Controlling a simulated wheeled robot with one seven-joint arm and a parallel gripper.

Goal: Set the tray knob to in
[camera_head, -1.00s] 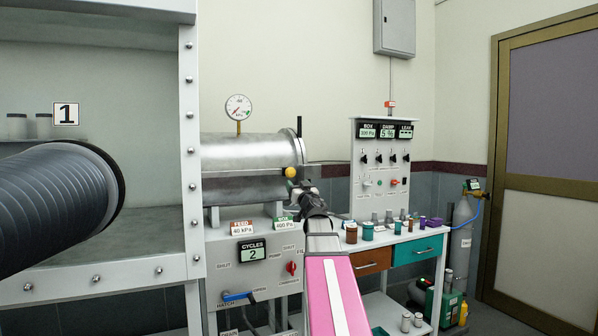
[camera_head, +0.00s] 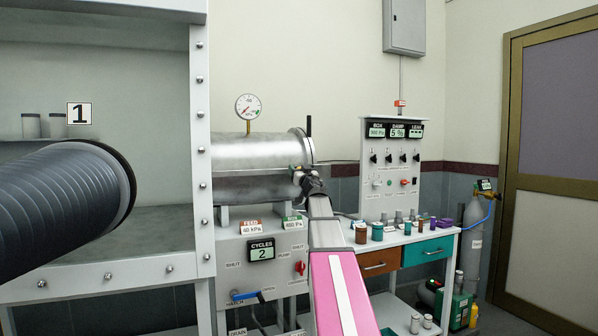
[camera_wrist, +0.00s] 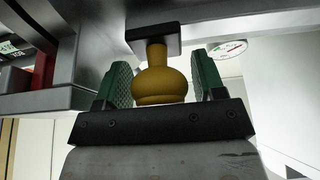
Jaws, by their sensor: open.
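The tray knob, a yellow-brown rounded knob (camera_wrist: 160,83), fills the middle of the wrist view, on a stem below a dark square plate (camera_wrist: 153,37). My gripper (camera_wrist: 163,85) is open, with its green pads on both sides of the knob; I cannot tell whether either pad touches it. In the head view my gripper (camera_head: 300,175) is at the right end of the silver cylinder chamber (camera_head: 245,155), and it hides the knob there.
A pressure gauge (camera_head: 248,106) stands on top of the chamber. The panel below has a cycles display (camera_head: 261,250) and a red switch (camera_head: 300,268). To the right is a bench with several small jars and a control board (camera_head: 390,170). A large black ribbed glove sleeve (camera_head: 60,205) is at left.

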